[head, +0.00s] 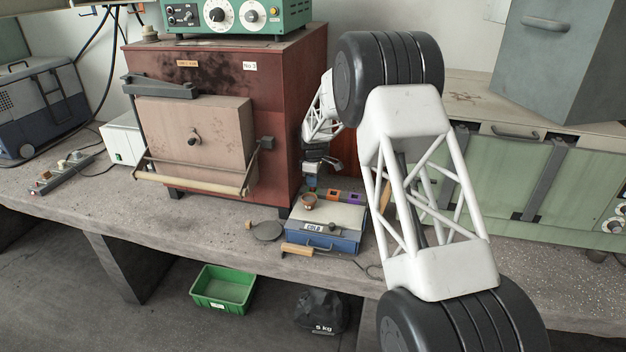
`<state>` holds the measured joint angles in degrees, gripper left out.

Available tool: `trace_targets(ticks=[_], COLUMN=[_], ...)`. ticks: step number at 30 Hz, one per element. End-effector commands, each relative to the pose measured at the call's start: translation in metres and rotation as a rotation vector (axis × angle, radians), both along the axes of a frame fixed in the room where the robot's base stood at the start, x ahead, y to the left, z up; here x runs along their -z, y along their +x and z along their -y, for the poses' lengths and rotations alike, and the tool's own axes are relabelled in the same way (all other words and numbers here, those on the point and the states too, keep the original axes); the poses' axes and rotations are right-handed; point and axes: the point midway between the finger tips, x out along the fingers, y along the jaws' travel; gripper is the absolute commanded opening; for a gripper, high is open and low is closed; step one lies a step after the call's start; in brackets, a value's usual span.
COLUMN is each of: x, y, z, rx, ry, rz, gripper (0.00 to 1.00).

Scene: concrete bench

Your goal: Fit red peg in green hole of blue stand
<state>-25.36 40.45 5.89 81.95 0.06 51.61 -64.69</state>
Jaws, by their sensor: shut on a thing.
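My gripper (311,181) is at the back of the bench, pointing down beside the red furnace. It is small and dark in this view. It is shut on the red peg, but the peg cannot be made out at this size. Just below and to the right is a low stand with coloured squares, one orange (333,194) and one purple (354,198). I cannot make out the green hole. Whether the peg touches the stand cannot be told.
A wooden-handled tool (297,250) and grey disc (267,231) lie nearby. The furnace (285,110) is close on the left; green cabinets (500,170) are right.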

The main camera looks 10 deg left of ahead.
Motion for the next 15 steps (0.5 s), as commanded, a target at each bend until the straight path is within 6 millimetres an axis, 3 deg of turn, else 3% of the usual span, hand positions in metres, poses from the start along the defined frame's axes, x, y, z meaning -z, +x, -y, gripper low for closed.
trace_targets(ticks=[15], x=[0.0069], y=[-0.0001], z=[0.0001], rx=[0.000], ry=[0.000], rz=[-0.001], gripper=[0.00])
